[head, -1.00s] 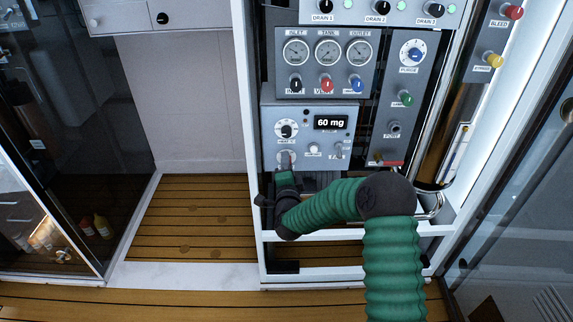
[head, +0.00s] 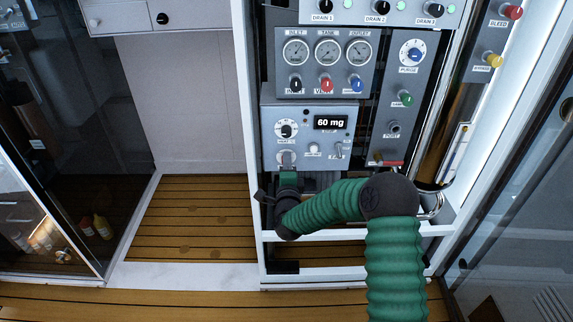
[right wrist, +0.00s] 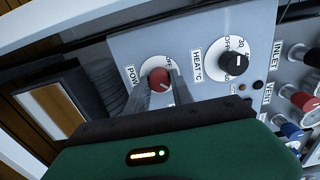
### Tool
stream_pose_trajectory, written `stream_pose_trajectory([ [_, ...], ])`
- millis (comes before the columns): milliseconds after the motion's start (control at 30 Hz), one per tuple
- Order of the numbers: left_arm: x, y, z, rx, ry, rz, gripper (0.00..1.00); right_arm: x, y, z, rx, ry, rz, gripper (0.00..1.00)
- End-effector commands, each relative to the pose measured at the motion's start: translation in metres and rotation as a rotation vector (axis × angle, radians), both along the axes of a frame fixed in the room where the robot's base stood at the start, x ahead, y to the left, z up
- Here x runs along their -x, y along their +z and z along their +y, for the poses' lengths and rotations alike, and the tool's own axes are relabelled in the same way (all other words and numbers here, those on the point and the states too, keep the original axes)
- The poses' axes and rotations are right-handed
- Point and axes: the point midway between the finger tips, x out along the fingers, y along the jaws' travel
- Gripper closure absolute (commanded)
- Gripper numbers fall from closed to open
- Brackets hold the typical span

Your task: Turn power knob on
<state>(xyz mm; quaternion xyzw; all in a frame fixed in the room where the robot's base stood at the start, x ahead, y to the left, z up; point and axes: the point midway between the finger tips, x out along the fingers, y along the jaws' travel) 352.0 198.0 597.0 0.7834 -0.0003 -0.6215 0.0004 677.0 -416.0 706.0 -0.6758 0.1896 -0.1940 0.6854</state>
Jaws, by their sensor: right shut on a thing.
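The power knob (right wrist: 158,76) is a small red knob on a round white dial, beside a "POW" label that is partly cut off in the right wrist view. An "OFF" mark shows on the dial's edge. My right gripper (right wrist: 160,84) has one finger on each side of the knob and is shut on it. In the head view, my right gripper (head: 287,160) covers most of the knob at the lower left of the grey control box (head: 268,125). The knob's exact setting is hard to read. My left gripper is not in view.
The black heat knob (right wrist: 233,63) is close beside the power knob. A white knob (head: 314,149) and a toggle switch (head: 339,151) sit to the right. A gauge panel (head: 326,62) is above. A white frame post (head: 247,130) stands at left.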

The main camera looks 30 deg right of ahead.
Motion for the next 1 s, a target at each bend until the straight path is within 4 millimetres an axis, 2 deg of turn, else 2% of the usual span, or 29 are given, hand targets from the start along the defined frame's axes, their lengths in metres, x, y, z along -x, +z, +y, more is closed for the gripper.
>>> stream_pose_trajectory([
  [33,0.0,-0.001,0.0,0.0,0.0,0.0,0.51,0.003,-0.008,-0.002,-0.008,-0.006,0.015,0.71],
  [200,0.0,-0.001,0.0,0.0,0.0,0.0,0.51,0.002,-0.006,-0.002,-0.006,-0.004,0.012,0.5],
  [567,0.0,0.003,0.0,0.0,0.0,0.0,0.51,0.006,-0.001,0.003,-0.001,-0.001,0.006,0.5],
  [667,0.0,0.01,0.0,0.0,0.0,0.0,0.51,0.02,0.001,0.012,0.0,0.001,0.008,0.5],
  [1000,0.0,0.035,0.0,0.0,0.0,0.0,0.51,0.103,-0.001,0.062,-0.003,0.001,0.012,0.5],
])
